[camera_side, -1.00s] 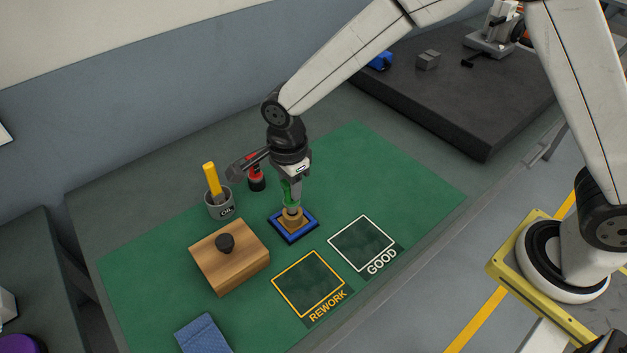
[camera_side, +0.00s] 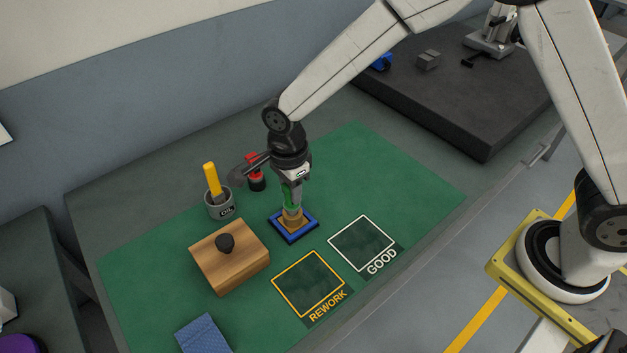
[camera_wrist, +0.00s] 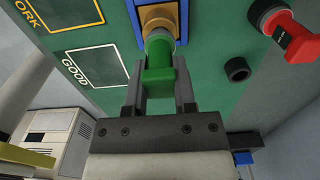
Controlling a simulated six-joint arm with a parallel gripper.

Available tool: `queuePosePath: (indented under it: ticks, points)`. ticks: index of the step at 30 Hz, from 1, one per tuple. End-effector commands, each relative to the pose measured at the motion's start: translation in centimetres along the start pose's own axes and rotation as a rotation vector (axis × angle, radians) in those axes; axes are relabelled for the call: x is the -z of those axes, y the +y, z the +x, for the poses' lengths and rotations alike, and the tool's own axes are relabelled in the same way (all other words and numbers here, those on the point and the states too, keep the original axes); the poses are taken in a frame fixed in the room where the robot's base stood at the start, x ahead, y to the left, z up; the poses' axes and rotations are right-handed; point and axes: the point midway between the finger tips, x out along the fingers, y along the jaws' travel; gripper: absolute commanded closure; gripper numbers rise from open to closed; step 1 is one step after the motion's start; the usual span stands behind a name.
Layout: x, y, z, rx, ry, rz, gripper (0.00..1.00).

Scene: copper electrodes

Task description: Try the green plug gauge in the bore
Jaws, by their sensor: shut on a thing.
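My gripper (camera_side: 291,193) is shut on the green plug gauge (camera_side: 289,198), above the work mat. In the wrist view the gauge's green handle (camera_wrist: 158,62) is between the two fingers, with a grey cylindrical end pointing at the workpiece. The copper-coloured workpiece (camera_side: 292,220) sits on a blue-edged square fixture (camera_side: 294,239). It also shows in the wrist view (camera_wrist: 157,13). The gauge looks upright and in line with the workpiece. The bore's mouth is hidden, so I cannot tell how far the grey end is inside.
A wooden block with a black knob (camera_side: 247,268) stands left of the fixture. An oil pot with a yellow handle (camera_side: 220,206) and a red-and-black object (camera_side: 256,181) stand behind. The REWORK square (camera_side: 308,284) and GOOD square (camera_side: 361,243) are empty. A blue cloth (camera_side: 203,335) lies in front.

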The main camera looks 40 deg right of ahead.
Motion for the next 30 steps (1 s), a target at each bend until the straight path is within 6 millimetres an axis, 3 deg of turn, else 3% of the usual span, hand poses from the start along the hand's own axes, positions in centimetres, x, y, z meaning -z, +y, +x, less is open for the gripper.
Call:
queuePosePath:
  ticks: [30]
  points:
    - [0.0, 0.0, 1.1, 0.000, 0.000, 0.000, 1.00]
